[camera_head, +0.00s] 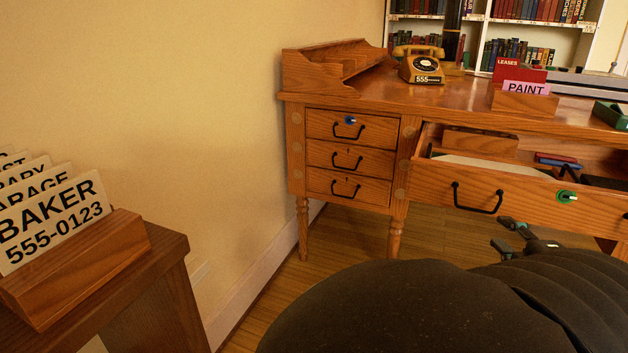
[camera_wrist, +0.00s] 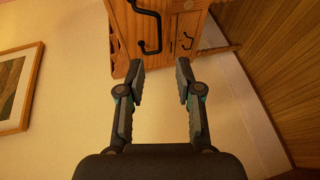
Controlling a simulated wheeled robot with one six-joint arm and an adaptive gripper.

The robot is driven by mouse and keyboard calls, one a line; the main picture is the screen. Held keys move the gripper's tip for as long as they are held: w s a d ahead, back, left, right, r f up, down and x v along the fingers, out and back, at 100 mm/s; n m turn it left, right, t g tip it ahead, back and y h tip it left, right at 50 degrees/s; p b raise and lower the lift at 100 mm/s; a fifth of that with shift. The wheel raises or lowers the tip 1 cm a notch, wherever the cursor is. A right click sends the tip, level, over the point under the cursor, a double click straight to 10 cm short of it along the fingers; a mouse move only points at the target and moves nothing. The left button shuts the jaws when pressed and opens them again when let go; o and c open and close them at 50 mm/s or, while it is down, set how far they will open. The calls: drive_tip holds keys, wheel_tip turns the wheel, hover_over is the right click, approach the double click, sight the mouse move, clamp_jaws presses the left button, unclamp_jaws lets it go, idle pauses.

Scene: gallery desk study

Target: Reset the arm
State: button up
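In the head view, the gripper tips (camera_head: 508,236) show in part below the open desk drawer, beyond my dark arm (camera_head: 420,310), which fills the lower right. The wooden desk (camera_head: 430,93) stands against the wall, and its wide drawer (camera_head: 520,200) is pulled out, with a green key lock and a black handle. In the wrist view the desk's drawer front and black handle (camera_wrist: 150,28) show sideways beyond the fingertips.
A yellow telephone (camera_head: 419,68) and a card holder with a pink PAINT card (camera_head: 526,88) stand on the desk. Three small drawers (camera_head: 348,160) at left are shut. A side table (camera_head: 150,290) holds a card rack (camera_head: 80,265). Floor (camera_head: 300,270) between is clear.

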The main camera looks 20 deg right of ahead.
drive_tip(key=w+d+r+m+g+h+p, duration=0.1)
drive_tip(key=w+r+m+g+h+p, duration=0.1)
drive_tip(key=w+r+m+h+p, duration=0.5)
drive_tip(key=w+a+f+m+g+y+p, duration=0.1)
drive_tip(key=w+a+f+m+g+y, duration=0.1)
drive_tip(key=w+a+m+y, duration=0.25)
drive_tip(key=w+a+f+m+g+y, duration=0.2)
drive_tip(key=w+a+f+m, duration=0.1)
drive_tip(key=a+m, duration=0.3)
drive_tip(key=s+a+n+g+y+p, duration=0.1)
drive_tip(key=s+a+y, duration=0.25)
drive_tip(key=a, duration=0.95)
drive_tip(key=s+a+n+g+y, duration=0.2)
drive_tip(key=s+a+n, duration=0.1)
drive_tip(key=s+a, duration=0.7)
drive_tip(key=shift+s+a+f+y+p, duration=0.15)
drive_tip(key=shift+a+f+y+p, duration=0.15)
drive_tip(key=shift+a+y, duration=0.1)
drive_tip(key=shift+d, duration=0.1)
